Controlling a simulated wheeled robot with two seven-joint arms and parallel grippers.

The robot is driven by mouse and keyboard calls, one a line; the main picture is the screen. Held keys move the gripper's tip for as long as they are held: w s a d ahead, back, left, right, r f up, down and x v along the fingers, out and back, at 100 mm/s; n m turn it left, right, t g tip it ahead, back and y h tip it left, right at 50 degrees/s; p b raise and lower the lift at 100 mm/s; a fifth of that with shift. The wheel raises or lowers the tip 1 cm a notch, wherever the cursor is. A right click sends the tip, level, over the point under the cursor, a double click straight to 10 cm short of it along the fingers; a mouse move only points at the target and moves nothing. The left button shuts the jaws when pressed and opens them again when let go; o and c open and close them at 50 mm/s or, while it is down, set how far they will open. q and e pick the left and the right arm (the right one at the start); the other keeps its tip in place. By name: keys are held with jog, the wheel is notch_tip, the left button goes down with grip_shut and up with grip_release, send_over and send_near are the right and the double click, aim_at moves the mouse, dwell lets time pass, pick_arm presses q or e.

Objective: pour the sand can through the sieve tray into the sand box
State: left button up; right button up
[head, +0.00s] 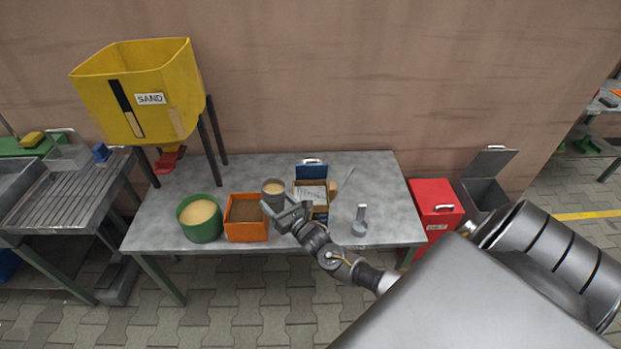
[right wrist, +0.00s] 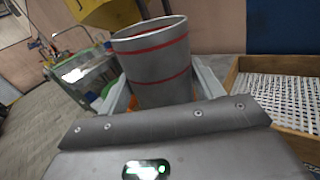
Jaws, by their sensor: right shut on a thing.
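The grey sand can (head: 273,183) is near the table's middle with pale sand in its top. In the right wrist view the can (right wrist: 155,62) has red bands and stands between my fingers, nearly upright. My right gripper (head: 279,207) is shut on it. The can's base is hidden, so I cannot tell whether it touches the table. The sieve tray (head: 299,204), a wooden frame with pale mesh, is just right of the can. Its mesh shows in the right wrist view (right wrist: 275,90). A blue box (head: 321,215) shows under it, perhaps the sand box. My left gripper is out of view.
An orange box (head: 247,232) with brown contents and a green tub (head: 201,236) of sand stand left of the can. A grey handled cup (head: 359,228) stands at the right. A yellow SAND hopper (head: 165,108) overhangs the table's back left. The table's right part (head: 388,200) is mostly clear.

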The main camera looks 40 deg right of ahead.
aim_at(284, 197)
jog(key=shift+d+m, duration=0.1)
jog(key=shift+m, duration=0.2)
jog(key=shift+s+d+r+m+t, duration=0.15)
jog(key=shift+d+r+m, duration=0.1)
jog(key=shift+r+m, duration=0.25)
jog(key=shift+d+r+m+t, duration=0.15)
jog(key=shift+d+r+m, duration=0.05)
jog(key=shift+r+m, duration=0.3)
jog(key=shift+s+d+m+b, duration=0.1)
jog(key=shift+d+m+b, duration=0.45)
jog(key=shift+m, duration=0.45)
dwell(0.6)
jog(key=shift+s+d+r+m+t+h, duration=0.15)
jog(key=shift+d+r+m+t+h, duration=0.25)
jog(key=shift+m, duration=0.5)
dwell(1.6)
jog(key=shift+d+r+m+h, duration=0.25)
jog(key=shift+r+m, duration=0.25)
jog(key=shift+m, duration=0.6)
dwell(1.5)
